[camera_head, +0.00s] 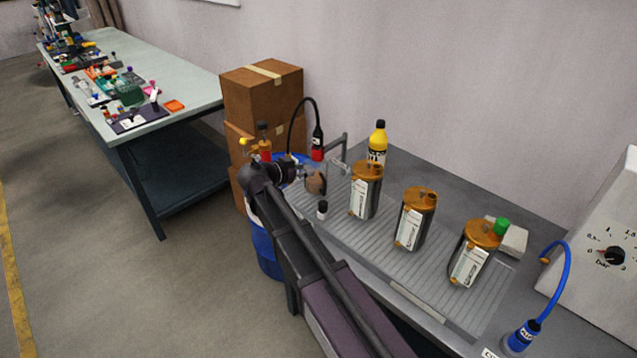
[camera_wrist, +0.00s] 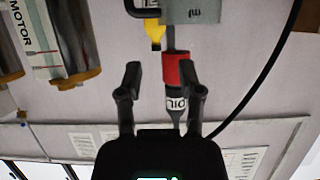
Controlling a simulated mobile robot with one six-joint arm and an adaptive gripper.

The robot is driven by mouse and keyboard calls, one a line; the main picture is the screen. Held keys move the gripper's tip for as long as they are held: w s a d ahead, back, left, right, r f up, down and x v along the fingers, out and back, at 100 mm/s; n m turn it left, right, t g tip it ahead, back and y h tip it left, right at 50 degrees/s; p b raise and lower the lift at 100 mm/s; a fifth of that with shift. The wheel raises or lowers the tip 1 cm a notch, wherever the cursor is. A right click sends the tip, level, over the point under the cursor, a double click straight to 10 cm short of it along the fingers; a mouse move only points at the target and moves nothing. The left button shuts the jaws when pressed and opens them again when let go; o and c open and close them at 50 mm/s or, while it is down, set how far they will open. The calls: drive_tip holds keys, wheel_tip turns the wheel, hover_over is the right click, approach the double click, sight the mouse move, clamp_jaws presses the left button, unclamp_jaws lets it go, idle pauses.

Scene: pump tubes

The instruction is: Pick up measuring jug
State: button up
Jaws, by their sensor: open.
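My gripper (camera_wrist: 160,72) is open, with two dark fingers spread apart and nothing held between them. The measuring jug (camera_wrist: 196,9), a grey body with "ml" upside down and a dark handle on its left, shows at the top edge of the wrist view, cut off by the frame. It is beyond the fingertips and apart from them.
A red and black oil connector (camera_wrist: 178,85) on a black hose appears between the fingers. Amber-capped canisters (camera_head: 411,222) stand on the ribbed tray (camera_head: 435,270), with a yellow bottle (camera_head: 378,140) behind. Cardboard boxes (camera_head: 262,92) and a blue drum (camera_head: 266,253) are near the arm.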

sight(323, 170)
drive_tip(key=shift+b+x, duration=0.4)
drive_tip(key=shift+x, duration=1.35)
drive_tip(key=shift+f, duration=0.1)
drive_tip(key=b+x, duration=0.1)
drive_tip(key=x, duration=0.1)
drive_tip(key=b+x, duration=0.1)
drive_tip(key=x, duration=0.2)
drive_tip(key=shift+s+a+f+b, duration=0.1)
drive_tip(key=shift+f+b, duration=0.25)
drive_tip(key=shift+b, duration=0.05)
clamp_jaws()
